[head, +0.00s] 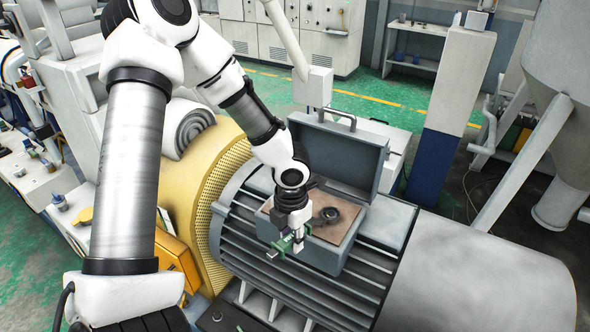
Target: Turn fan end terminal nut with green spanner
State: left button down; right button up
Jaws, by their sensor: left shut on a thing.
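My left gripper (291,236) hangs over the near left side of an open grey box on the finned motor. It is shut on the green spanner (281,246), which is partly hidden by the fingers. The open box (327,257) has a tan inside surface, with a dark ring-shaped part (328,215) to the right of the gripper. Its lid (336,158) stands raised at the back. The terminal nut cannot be made out, and I cannot tell whether the spanner touches anything. My right gripper is not in view.
The finned motor (300,291) lies under the box, with a smooth grey cylinder (480,282) to its right. A yellow perforated guard (196,190) is to its left. A blue and white post (448,120) stands behind. Green floor (360,98) is clear towards the cabinets.

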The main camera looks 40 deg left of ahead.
pick_arm(q)
jog(key=shift+d+r, duration=0.1)
jog(key=shift+r, duration=0.7)
jog(key=shift+r+p, duration=0.3)
jog(key=shift+r, duration=1.35)
jog(key=shift+r, duration=2.05)
